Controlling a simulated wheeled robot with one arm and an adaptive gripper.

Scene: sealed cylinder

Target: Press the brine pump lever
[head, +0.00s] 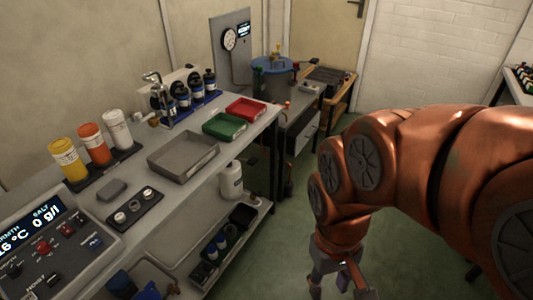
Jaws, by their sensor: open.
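No lever labelled as the brine pump lever can be made out in the head view. A control panel (75,252) at the lower left has a display reading SALT 0 g/l, a red control (43,247) and dark knobs. A metal tap-like fitting (156,88) with a handle stands at the bench's back. A blue-lidded cylinder (273,80) with green and red fittings stands further back. My gripper (338,286) is low at the bottom edge, right of the bench, pointing down. It is open, apart from all of these; its fingertips are partly cut off.
The grey bench (130,207) carries yellow, orange and white jars (67,158), a grey tray (184,157), a green tray (225,126), a red tray (246,109) and dark bottles (182,97). A lower shelf holds a white jug (231,180). Green floor (290,225) is clear beside the bench.

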